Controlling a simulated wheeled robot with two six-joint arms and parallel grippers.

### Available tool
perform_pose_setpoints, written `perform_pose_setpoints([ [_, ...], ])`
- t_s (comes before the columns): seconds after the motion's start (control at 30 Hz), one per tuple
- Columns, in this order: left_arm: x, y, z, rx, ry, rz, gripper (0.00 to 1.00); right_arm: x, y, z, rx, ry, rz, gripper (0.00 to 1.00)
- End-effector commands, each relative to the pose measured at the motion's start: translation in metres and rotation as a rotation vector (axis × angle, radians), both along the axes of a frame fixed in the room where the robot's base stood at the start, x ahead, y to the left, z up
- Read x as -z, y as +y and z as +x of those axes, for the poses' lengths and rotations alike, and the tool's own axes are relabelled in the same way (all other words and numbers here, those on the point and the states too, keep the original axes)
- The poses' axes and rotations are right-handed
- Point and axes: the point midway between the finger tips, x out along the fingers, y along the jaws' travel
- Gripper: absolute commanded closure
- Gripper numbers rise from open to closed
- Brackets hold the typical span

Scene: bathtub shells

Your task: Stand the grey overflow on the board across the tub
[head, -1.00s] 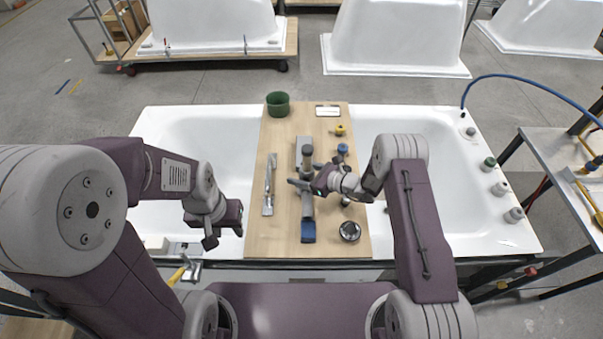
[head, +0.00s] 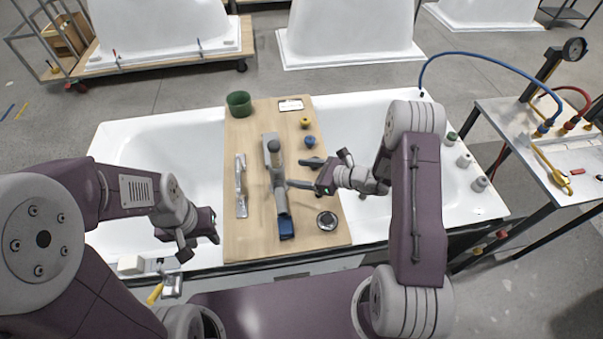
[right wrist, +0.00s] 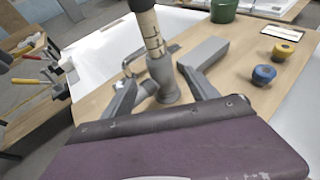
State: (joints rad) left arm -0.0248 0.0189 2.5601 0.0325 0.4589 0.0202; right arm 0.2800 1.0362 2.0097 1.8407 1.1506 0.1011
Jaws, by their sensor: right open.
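The grey overflow (head: 277,170) stands upright on the wooden board (head: 256,245) laid across the tub (head: 160,140). It has a dark top, and the right wrist view shows a tan marked section above its grey collar and foot (right wrist: 163,82). My right gripper (head: 294,173) is open just to the right of the overflow, with fingers apart. In the right wrist view the overflow is seen beyond and between the fingertips, and I see no grip on it. My left gripper (head: 199,247) is open and empty over the tub's near left part.
A metal tool (head: 241,187) lies left. A green pot (head: 239,104), yellow (head: 305,122) and blue (head: 310,141) pieces and a round drain part (head: 327,221) are also on the board.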

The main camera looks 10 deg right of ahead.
Motion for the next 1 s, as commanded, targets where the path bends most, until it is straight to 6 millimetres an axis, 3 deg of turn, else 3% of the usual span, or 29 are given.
perform_pose_setpoints([
  [0.33,0.000,0.000,0.000,0.000,0.000,0.000,0.61,-0.007,0.003,-0.010,-0.048,-0.006,-0.022,0.32],
  [0.37,0.000,0.000,0.000,0.000,0.000,0.000,0.61,-0.010,0.009,-0.019,-0.100,-0.010,-0.047,0.32],
  [0.43,0.000,0.000,0.000,0.000,0.000,0.000,0.61,-0.022,0.027,-0.056,-0.302,-0.037,-0.152,0.32],
  [0.5,0.000,0.000,0.000,0.000,0.000,0.000,0.61,-0.032,0.034,-0.112,-0.590,-0.093,-0.326,0.32],
  [0.6,0.000,0.000,0.000,0.000,0.000,0.000,0.61,-0.038,0.007,-0.181,-1.015,-0.229,-0.635,0.32],
  [0.7,0.000,0.000,0.000,0.000,0.000,0.000,0.61,-0.047,-0.036,-0.211,-1.362,-0.406,-0.932,0.32],
  [0.83,0.001,0.000,0.000,0.000,0.000,0.000,0.61,-0.061,-0.075,-0.212,-1.650,-0.611,-1.211,0.32],
  [1.0,0.000,0.000,0.000,0.000,0.000,0.000,0.61,-0.071,-0.089,-0.207,-1.778,-0.722,-1.340,0.32],
])
